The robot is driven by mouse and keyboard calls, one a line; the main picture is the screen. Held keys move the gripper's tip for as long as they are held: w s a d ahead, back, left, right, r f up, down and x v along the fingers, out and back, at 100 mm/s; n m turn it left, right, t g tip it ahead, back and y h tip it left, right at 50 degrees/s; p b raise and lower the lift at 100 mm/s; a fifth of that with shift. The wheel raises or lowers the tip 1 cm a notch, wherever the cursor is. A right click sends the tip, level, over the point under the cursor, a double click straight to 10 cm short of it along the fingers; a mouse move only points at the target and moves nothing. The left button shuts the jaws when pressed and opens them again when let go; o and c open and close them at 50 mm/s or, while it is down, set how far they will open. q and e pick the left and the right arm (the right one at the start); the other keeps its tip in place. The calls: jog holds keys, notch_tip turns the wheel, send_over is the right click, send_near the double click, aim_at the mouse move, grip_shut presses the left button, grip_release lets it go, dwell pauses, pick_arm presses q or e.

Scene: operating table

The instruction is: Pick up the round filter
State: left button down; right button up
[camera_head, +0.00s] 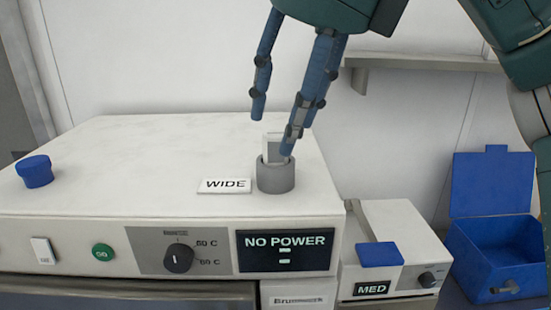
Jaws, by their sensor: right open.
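My right gripper (275,125) reaches down from the top with its blue fingers apart, over the grey round holder (276,178) on the white machine top. A pale, upright flat piece (272,157) stands in the holder. One fingertip overlaps this piece in the picture; I cannot tell whether they touch. A blue round piece (35,171) with a wider top sits at the far left of the same machine top, well away from the gripper. I cannot tell for sure which of these is the round filter. My left gripper is not in view.
The white machine (120,160) has a WIDE label (225,186), a dial (178,258) and a NO POWER display (285,250). A smaller MED unit (400,230) and an open blue box (495,245) stand to the right. A wall shelf (430,63) is behind. The machine top's middle is clear.

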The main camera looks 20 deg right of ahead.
aim_at(278, 135)
jog(key=x, duration=0.3)
jog(key=shift+w+a+f+p, duration=0.1)
jog(key=shift+w+f+p, duration=0.1)
jog(key=shift+w+p, duration=0.1)
jog(key=shift+s, duration=0.1)
jog(key=c, duration=1.2)
jog(key=shift+r, duration=0.1)
